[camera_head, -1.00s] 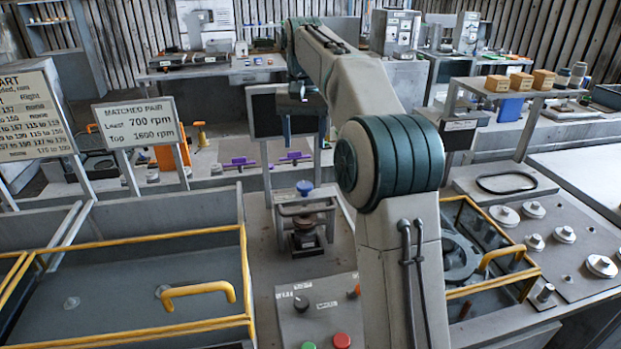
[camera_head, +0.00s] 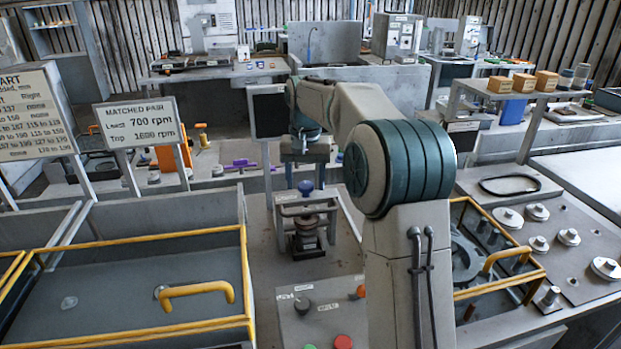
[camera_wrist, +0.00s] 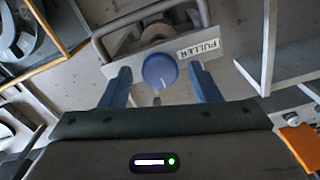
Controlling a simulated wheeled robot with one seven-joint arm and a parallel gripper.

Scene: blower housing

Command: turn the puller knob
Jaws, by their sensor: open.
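The puller knob (camera_head: 305,187) is a round blue knob on top of the small grey puller frame (camera_head: 311,213) in the middle of the bench. In the wrist view the blue knob (camera_wrist: 160,71) has a pale mark on its face and sits beside a plate (camera_wrist: 205,45) labelled PULLER. My gripper (camera_wrist: 157,80) is open, with its two blue fingers on either side of the knob in that picture. I cannot tell whether they touch it or how far above it they are. In the head view my gripper (camera_head: 303,180) is just above the knob.
A control panel (camera_head: 322,312) with a dark knob and red, green and orange controls stands in front of the puller. A yellow-railed tray (camera_head: 100,285) lies left, and a yellow-railed housing (camera_head: 490,265) lies right. Signs (camera_head: 138,132) stand behind at left.

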